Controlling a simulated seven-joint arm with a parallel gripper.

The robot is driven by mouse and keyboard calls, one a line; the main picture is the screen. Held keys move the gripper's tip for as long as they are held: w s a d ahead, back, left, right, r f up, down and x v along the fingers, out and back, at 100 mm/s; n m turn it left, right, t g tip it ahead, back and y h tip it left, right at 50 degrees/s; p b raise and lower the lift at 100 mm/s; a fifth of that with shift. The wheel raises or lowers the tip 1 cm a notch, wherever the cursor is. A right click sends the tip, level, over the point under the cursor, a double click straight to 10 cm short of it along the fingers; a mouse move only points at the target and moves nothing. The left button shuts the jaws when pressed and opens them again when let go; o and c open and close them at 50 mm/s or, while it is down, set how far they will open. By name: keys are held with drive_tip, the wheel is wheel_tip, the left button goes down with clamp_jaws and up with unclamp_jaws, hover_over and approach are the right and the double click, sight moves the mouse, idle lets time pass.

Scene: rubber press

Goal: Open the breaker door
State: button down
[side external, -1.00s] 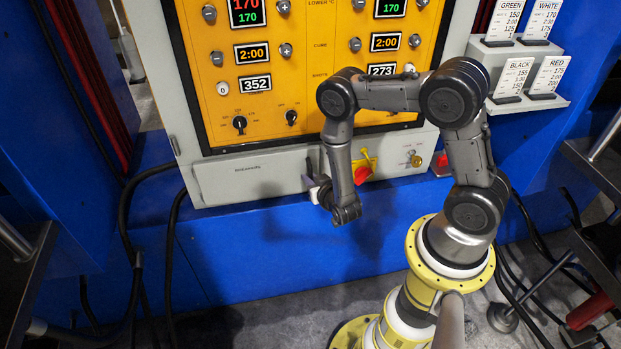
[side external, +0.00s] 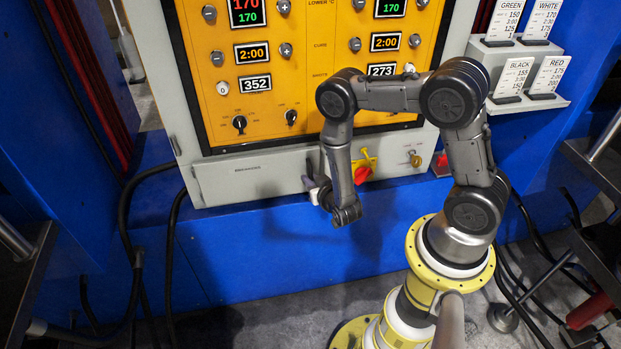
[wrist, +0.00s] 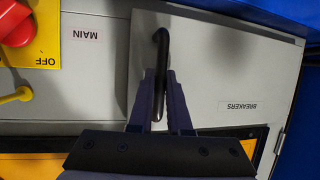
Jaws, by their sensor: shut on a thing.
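The breaker door (wrist: 215,75) is a light grey panel labelled BREAKERS in the wrist view. In the side view the door (side external: 240,180) lies under the orange control panel. Its black bar handle (wrist: 161,50) is at the left edge of the door in the wrist view. My gripper (wrist: 160,100) is shut on the handle, one finger on each side. In the side view my gripper (side external: 316,188) is at the door's right end and largely hides the handle. The door's handle side appears to stand slightly out from the cabinet; the exact gap is hard to tell.
A red main switch on a yellow plate (wrist: 48,45) is beside the handle side of the door. Black cables (side external: 125,220) hang left of the cabinet. Clear space lies in front of the door.

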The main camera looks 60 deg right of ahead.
drive_tip(key=s+a, duration=0.3)
drive_tip(key=a, duration=0.7)
drive_tip(key=s+a, duration=0.4)
drive_tip(key=a, duration=0.5)
drive_tip(key=w+a+m+g+h, duration=0.2)
drive_tip(key=w+a+m+g, duration=0.1)
drive_tip(key=a, duration=0.8)
drive_tip(key=w+a+m+g+h, duration=0.3)
drive_tip(key=w+a, duration=0.4)
drive_tip(key=a, duration=0.5)
drive_tip(key=shift+w+m+g, duration=0.35)
drive_tip(key=shift+m+g, duration=0.15)
drive_tip(key=shift+m, duration=0.4)
drive_tip(key=shift+a+r, duration=0.1)
drive_tip(key=shift+a, duration=0.05)
drive_tip(key=c, duration=0.9)
unclamp_jaws()
drive_tip(key=shift+o, duration=0.2)
drive_tip(key=shift+s, duration=0.1)
drive_tip(key=shift+a, duration=0.15)
